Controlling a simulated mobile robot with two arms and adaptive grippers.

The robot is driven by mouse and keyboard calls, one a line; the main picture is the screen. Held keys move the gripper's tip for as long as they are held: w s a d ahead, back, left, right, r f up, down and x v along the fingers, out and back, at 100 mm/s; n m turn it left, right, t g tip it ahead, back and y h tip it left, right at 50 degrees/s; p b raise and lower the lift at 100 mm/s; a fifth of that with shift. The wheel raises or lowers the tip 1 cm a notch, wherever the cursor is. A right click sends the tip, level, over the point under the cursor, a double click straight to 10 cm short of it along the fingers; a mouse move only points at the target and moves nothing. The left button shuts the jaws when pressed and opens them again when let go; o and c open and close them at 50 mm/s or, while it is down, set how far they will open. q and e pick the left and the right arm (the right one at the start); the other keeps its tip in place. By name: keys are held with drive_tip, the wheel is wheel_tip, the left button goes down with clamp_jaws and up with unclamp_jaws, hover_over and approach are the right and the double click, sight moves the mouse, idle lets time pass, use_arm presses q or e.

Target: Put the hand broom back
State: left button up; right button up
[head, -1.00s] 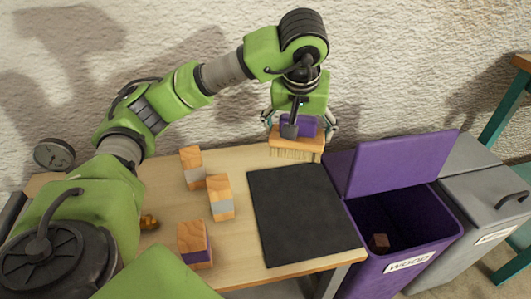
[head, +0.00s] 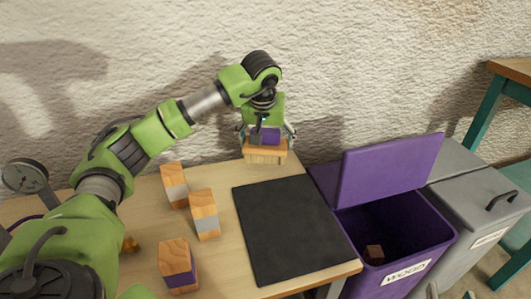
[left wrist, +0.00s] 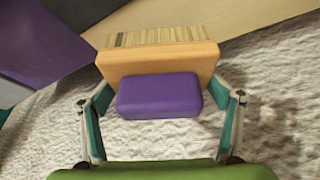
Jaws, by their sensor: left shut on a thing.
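The hand broom has a wooden block (head: 265,146), a purple grip (head: 271,134) and pale bristles pointing down. My left gripper (head: 266,135) is shut on it, at the table's back edge just behind the black mat (head: 285,225). In the left wrist view, the broom's purple grip (left wrist: 160,95) sits between the two fingers, and its bristles (left wrist: 160,37) show beyond the block, near the table edge. I cannot tell whether the bristles touch the table. At the bottom right, small tips that look like my right gripper (head: 451,293) barely show; its state is unclear.
Several wood blocks with grey or purple bands (head: 205,214) stand left of the mat on the light wooden table (head: 223,260). Right of the table are an open purple wood bin (head: 425,235) with a brown block (head: 374,254) inside and a closed grey bin (head: 475,205).

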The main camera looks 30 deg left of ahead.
sight(266, 150)
use_arm(q)
drive_tip(key=shift+w+a+f, duration=0.1)
drive_tip(key=shift+w+f, duration=0.05)
wheel_tip(266, 150, down, 3)
drive_tip(key=shift+a+f+b, duration=0.15)
drive_tip(key=shift+b, duration=0.65)
use_arm(e)
wheel_tip(266, 150, up, 8)
drive_tip(key=a+t+y, duration=0.1)
drive_tip(key=t, duration=0.3)
drive_tip(key=shift+w+a+r, duration=0.15)
drive_tip(key=shift+w+r, duration=0.1)
drive_tip(key=shift+w, duration=0.1)
use_arm(q)
drive_tip(key=shift+f, duration=0.1)
drive_tip(key=o, duration=1.1)
drive_tip(key=shift+c, duration=0.2)
